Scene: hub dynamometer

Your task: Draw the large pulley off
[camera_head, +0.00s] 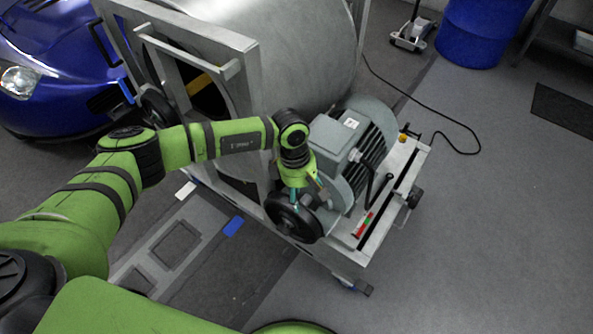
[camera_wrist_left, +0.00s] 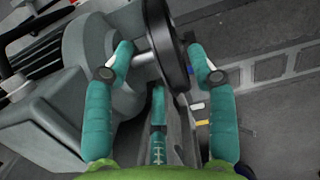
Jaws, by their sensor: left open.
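The large pulley, a black disc (camera_head: 293,218), sits at the front of the grey motor (camera_head: 342,143), below my left wrist. In the left wrist view the pulley (camera_wrist_left: 167,42) appears edge-on, on a pale shaft out of the motor's grey end. My left gripper (camera_head: 303,198) is over the pulley with its teal fingers apart. In the wrist view the fingers of the left gripper (camera_wrist_left: 160,50) stand on either side of the pulley, with a third finger below. I cannot tell whether any finger touches it. My right gripper is not in view.
The motor stands on a pale slotted frame (camera_head: 385,205) with a red-green label. Behind is a large metal drum (camera_head: 290,50) in a grey frame (camera_head: 210,32). A blue car (camera_head: 55,70) is at left and a blue barrel (camera_head: 480,30) at back. The right floor is mostly clear.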

